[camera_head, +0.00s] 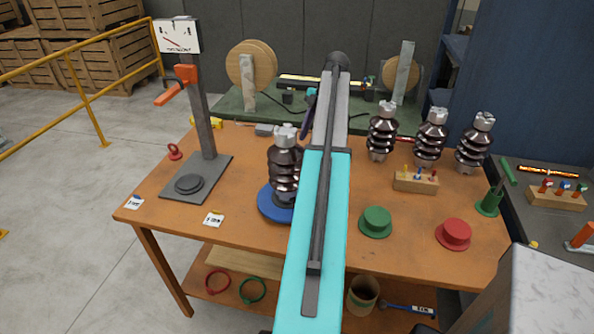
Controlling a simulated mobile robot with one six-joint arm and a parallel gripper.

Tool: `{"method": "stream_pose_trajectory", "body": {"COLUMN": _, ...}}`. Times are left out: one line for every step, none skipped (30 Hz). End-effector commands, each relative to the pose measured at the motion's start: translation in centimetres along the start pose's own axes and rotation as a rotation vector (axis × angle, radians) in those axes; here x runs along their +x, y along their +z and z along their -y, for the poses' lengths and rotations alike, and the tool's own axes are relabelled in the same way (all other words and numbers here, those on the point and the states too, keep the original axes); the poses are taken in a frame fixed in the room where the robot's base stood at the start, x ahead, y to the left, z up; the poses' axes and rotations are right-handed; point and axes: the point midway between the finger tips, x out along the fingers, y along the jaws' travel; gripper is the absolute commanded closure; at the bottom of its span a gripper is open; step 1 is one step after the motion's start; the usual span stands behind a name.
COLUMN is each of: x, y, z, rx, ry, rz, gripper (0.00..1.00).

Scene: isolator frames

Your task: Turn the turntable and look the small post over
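A brown ribbed post (285,160) with a grey metal cap stands upright on a round blue turntable (268,204) near the middle of the bench. My teal and grey arm reaches over the bench and covers the right side of the turntable and part of the post. A dark piece at the arm's far end, seemingly my gripper (306,122), shows just above and to the right of the post's cap. Its fingers are mostly hidden behind the arm, so I cannot see whether they are open or touch anything.
Several similar posts (431,136) stand at the back right behind a wooden block (416,182). A green flanged piece (376,221) and a red one (454,233) sit at the front right. A gauge stand (199,110) is at left. The bench (245,230) is bare in front of the turntable.

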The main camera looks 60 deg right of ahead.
Motion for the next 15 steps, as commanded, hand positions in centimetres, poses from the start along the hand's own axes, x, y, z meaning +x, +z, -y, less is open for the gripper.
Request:
{"method": "stream_pose_trajectory", "body": {"x": 0.5, "y": 0.1, "z": 0.0, "rx": 0.0, "ry": 0.0, "rz": 0.0, "gripper": 0.62}}
{"method": "stream_pose_trajectory", "body": {"x": 0.7, "y": 0.1, "z": 0.0, "rx": 0.0, "ry": 0.0, "rz": 0.0, "gripper": 0.62}}
{"method": "stream_pose_trajectory", "body": {"x": 0.9, "y": 0.1, "z": 0.0, "rx": 0.0, "ry": 0.0, "rz": 0.0, "gripper": 0.62}}
{"method": "stream_pose_trajectory", "body": {"x": 1.1, "y": 0.1, "z": 0.0, "rx": 0.0, "ry": 0.0, "rz": 0.0, "gripper": 0.62}}
{"method": "stream_pose_trajectory", "body": {"x": 1.3, "y": 0.1, "z": 0.0, "rx": 0.0, "ry": 0.0, "rz": 0.0, "gripper": 0.62}}
{"method": "stream_pose_trajectory", "body": {"x": 1.6, "y": 0.1, "z": 0.0, "rx": 0.0, "ry": 0.0, "rz": 0.0, "gripper": 0.62}}
{"method": "stream_pose_trajectory", "body": {"x": 1.8, "y": 0.1, "z": 0.0, "rx": 0.0, "ry": 0.0, "rz": 0.0, "gripper": 0.62}}
{"method": "stream_pose_trajectory", "body": {"x": 2.0, "y": 0.1, "z": 0.0, "rx": 0.0, "ry": 0.001, "rz": 0.0, "gripper": 0.62}}
{"method": "stream_pose_trajectory", "body": {"x": 2.3, "y": 0.1, "z": 0.1, "rx": 0.0, "ry": 0.001, "rz": 0.001, "gripper": 0.62}}
{"method": "stream_pose_trajectory", "body": {"x": 2.5, "y": 0.2, "z": 0.1, "rx": 0.0, "ry": 0.001, "rz": 0.001, "gripper": 0.62}}
{"method": "stream_pose_trajectory", "body": {"x": 2.7, "y": 0.1, "z": 0.1, "rx": 0.0, "ry": 0.0, "rz": 0.0, "gripper": 0.62}}
{"method": "stream_pose_trajectory", "body": {"x": 3.2, "y": 0.0, "z": 0.1, "rx": 0.001, "ry": 0.0, "rz": 0.0, "gripper": 0.62}}
{"method": "stream_pose_trajectory", "body": {"x": 3.6, "y": 0.0, "z": 0.1, "rx": 0.001, "ry": 0.0, "rz": 0.0, "gripper": 0.62}}
{"method": "stream_pose_trajectory", "body": {"x": 4.0, "y": -0.1, "z": 0.2, "rx": 0.001, "ry": 0.0, "rz": 0.0, "gripper": 0.62}}
{"method": "stream_pose_trajectory", "body": {"x": 4.6, "y": -0.1, "z": 0.2, "rx": 0.001, "ry": -0.001, "rz": -0.001, "gripper": 0.62}}
